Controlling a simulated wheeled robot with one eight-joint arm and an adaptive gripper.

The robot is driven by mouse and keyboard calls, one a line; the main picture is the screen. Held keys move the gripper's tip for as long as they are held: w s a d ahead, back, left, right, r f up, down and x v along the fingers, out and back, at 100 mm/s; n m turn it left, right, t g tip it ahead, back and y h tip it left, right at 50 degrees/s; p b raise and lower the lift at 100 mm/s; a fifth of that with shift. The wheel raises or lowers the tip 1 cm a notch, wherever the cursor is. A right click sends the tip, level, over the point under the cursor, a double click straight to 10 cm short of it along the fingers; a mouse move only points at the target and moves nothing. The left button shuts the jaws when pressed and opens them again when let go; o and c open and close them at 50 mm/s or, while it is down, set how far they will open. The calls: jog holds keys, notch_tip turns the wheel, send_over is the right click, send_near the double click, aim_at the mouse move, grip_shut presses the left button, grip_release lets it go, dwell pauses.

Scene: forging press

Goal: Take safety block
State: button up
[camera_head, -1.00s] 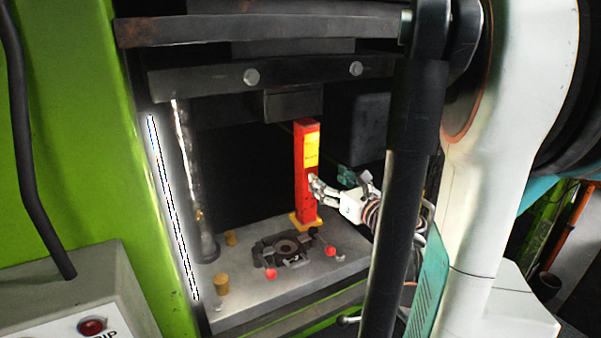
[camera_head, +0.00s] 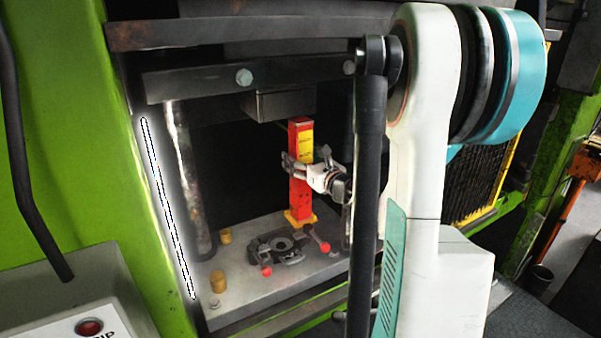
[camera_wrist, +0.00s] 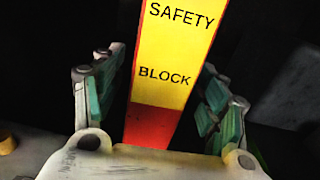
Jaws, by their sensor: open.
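The safety block (camera_head: 300,205) is a tall red post with a yellow label and a yellow foot. It stands upright on the press bed, under the upper die. In the wrist view the safety block (camera_wrist: 172,70) shows its label between my fingers. My gripper (camera_head: 293,165) is open around the middle of the block, with one finger on each side. In the wrist view my gripper (camera_wrist: 160,105) has green pads on both sides of the block, with dark gaps visible. Whether any pad touches the block I cannot tell.
The grey press bed (camera_head: 255,300) carries a dark die fixture (camera_head: 278,247) with red-knobbed handles and brass-coloured pins (camera_head: 218,282). A metal column (camera_head: 190,180) stands left. The upper die (camera_head: 280,104) hangs above the block. A bright light strip (camera_head: 168,210) lines the green frame.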

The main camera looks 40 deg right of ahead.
jog(key=shift+w, duration=0.3)
jog(key=shift+s, duration=0.1)
grip_shut()
jog(key=shift+r, duration=0.15)
